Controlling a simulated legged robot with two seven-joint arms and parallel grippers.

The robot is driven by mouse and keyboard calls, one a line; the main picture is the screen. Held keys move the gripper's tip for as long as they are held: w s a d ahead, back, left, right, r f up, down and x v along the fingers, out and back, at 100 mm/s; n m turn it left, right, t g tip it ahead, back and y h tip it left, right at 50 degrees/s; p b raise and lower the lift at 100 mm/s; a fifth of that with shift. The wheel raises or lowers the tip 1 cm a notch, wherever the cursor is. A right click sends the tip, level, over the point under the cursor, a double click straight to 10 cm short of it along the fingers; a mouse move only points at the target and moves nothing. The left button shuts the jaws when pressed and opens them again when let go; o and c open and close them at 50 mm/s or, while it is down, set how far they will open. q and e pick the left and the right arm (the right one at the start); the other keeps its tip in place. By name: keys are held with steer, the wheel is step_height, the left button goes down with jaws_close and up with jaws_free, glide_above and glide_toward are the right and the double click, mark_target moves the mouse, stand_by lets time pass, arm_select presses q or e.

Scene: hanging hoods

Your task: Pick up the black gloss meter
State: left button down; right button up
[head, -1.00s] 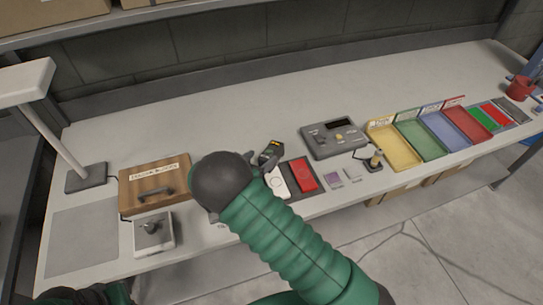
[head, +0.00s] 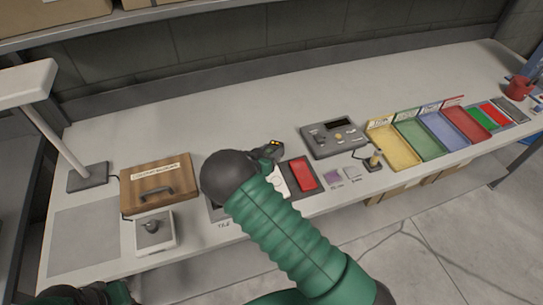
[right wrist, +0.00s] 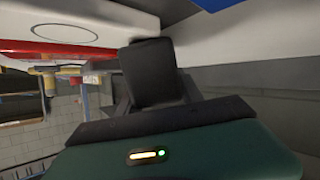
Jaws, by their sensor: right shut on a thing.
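My right gripper (right wrist: 150,105) is shut on a black block with rounded corners, which I take for the black gloss meter (right wrist: 152,72). The block fills the middle of the right wrist view. In the head view my black wrist joint and green arm hide most of the hand. A dark part with small yellow marks shows just beyond the joint, above the white ringed tile (head: 280,187). I cannot tell there whether it is hand or meter. Only a dark bit of my left arm shows at the bottom left; its gripper is out of view.
A red tile (head: 303,173) lies right of the white one. A grey control box (head: 335,138) and coloured trays (head: 393,150) stand farther right. A wooden case (head: 155,182) and a small white device (head: 154,232) are at left. The bench's back is clear.

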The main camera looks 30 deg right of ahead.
jaws_close()
steer(key=shift+r, duration=0.1)
